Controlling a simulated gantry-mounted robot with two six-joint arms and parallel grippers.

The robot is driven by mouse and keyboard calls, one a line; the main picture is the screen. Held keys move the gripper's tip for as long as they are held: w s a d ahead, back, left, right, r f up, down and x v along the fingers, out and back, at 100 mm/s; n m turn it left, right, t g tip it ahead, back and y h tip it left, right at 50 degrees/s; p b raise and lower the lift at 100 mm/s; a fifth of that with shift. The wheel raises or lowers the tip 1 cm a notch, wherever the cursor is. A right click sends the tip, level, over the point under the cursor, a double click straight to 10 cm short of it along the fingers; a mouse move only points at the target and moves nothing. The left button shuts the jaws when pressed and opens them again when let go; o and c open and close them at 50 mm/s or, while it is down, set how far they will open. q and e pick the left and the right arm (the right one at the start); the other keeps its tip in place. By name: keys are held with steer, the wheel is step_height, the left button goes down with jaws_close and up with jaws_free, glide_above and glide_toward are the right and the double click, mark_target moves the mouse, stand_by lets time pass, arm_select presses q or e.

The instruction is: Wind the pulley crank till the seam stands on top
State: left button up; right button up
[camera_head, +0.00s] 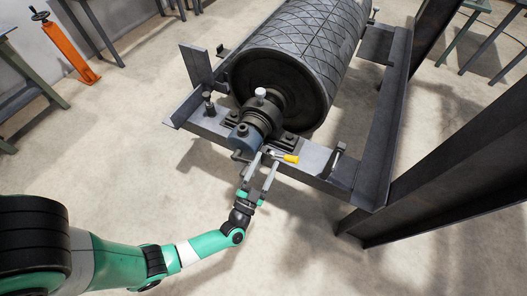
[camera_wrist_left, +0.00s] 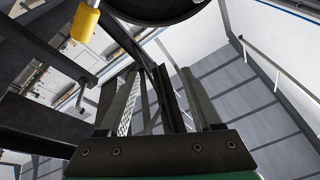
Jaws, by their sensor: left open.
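The dark pulley drum (camera_head: 300,50) with diamond-grooved covering lies in a steel frame. I cannot make out its seam for certain. At its near end are a bearing and a blue-grey housing (camera_head: 243,138). The crank's yellow handle (camera_head: 291,158) sticks out to the right just above the frame's front beam; its arm is partly hidden by my gripper. My left gripper (camera_head: 265,160) is open, its fingers pointing at the crank, with the yellow handle just right of the fingertips. In the left wrist view the yellow handle (camera_wrist_left: 85,23) is at upper left, outside the empty fingers (camera_wrist_left: 157,75).
The steel frame's front beam (camera_head: 318,172) lies just beyond the gripper, with a clamp-like bracket (camera_head: 333,160) to the right. A large dark beam (camera_head: 450,160) stands at right. An orange stand (camera_head: 70,48) is at far left. The floor (camera_head: 110,150) around my arm is clear.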

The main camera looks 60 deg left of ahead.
arm_select(q)
steer(key=s+f+m+g+h+p, duration=0.2)
steer(key=s+f+g, duration=0.1)
steer(key=s+f, duration=0.75)
steer(key=b+x, duration=0.1)
steer(key=x, duration=0.2)
steer(key=r+b+x, duration=0.1)
steer(key=b+x, duration=0.1)
steer(key=x, duration=0.1)
steer(key=a+b+x, duration=0.1)
steer(key=x, duration=0.2)
steer(key=shift+a+r, duration=0.15)
steer(key=shift+r, duration=0.2)
steer(key=shift+w+a+r, duration=0.1)
steer(key=shift+w+a, duration=0.1)
steer(key=shift+w, duration=0.1)
arm_select(e)
steer(key=shift+w+d+f, duration=0.15)
steer(key=shift+d+f, duration=0.15)
steer(key=shift+f, duration=0.25)
arm_select(q)
jaws_close()
steer(key=shift+s, duration=0.1)
